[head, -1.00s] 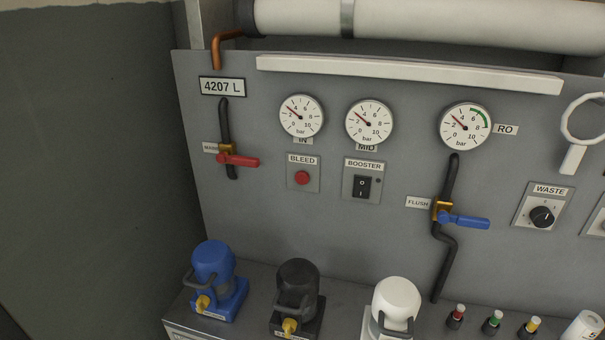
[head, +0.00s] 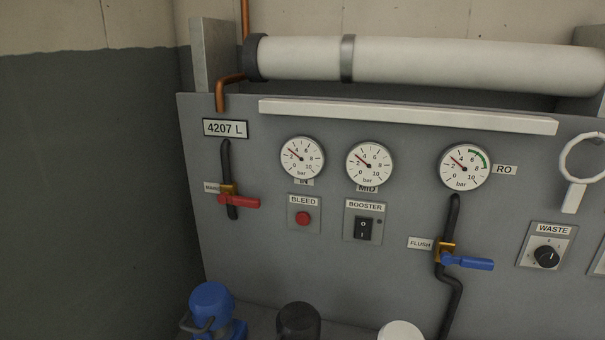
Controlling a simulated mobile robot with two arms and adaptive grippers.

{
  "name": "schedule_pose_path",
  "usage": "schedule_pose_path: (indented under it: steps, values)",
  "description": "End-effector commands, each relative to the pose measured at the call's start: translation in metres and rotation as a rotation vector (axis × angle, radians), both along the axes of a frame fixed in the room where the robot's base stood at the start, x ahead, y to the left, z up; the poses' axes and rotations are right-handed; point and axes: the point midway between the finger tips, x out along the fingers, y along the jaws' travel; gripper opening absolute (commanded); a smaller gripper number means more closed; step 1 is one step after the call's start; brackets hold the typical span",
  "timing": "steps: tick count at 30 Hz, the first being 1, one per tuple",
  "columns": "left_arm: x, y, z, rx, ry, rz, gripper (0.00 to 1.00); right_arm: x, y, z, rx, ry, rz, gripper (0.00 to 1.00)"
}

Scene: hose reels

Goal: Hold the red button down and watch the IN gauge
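The red button (head: 303,218) sits on a small plate labelled BLEED, on the grey panel below the leftmost gauge. Nothing touches it. The IN gauge (head: 302,158) is a round white dial in bar directly above it. Its red needle points up and to the left, at roughly 2 to 3. The IN label (head: 304,182) is partly covered by the gauge's lower rim. Neither of my grippers shows in the head view.
The MID gauge (head: 369,163) and BOOSTER switch (head: 363,228) are to the right. A red-handled valve (head: 238,201) is left of the button. A blue-handled FLUSH valve (head: 467,262) is at the right. Blue, black and white housings stand along the bottom.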

Motion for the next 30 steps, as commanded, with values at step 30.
schedule_pose_path:
  steps: [30]
  values:
    - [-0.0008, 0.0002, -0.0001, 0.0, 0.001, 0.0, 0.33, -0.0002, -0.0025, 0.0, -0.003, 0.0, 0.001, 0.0]
